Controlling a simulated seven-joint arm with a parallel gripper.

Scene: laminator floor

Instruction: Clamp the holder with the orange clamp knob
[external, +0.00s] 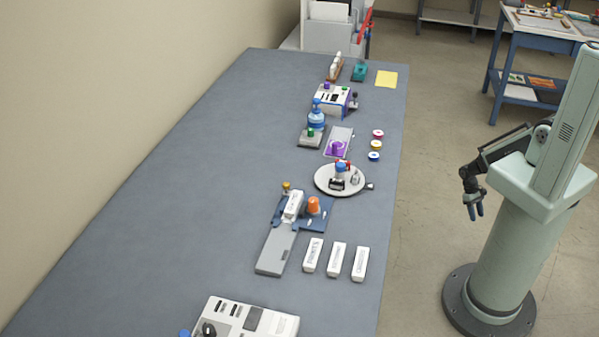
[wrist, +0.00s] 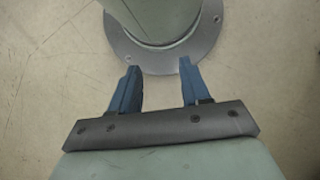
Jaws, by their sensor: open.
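The orange clamp knob (external: 313,205) stands upright on a blue fixture (external: 317,222) near the middle of the bench. Beside it on the left, a white labelled block (external: 292,206) sits in the fixture, which seems to be the holder. Whether the clamp is tight cannot be told. My gripper (external: 475,212) hangs off the bench's right side, over the floor, well apart from the knob. In the wrist view my gripper (wrist: 160,88) has its two blue fingers spread, with nothing between them.
Three white labelled blocks (external: 336,259) lie right of a grey plate (external: 276,249). A round turntable (external: 341,179) is just behind the fixture. A white control box (external: 252,318) is at the front. The bench's left side (external: 150,230) is clear.

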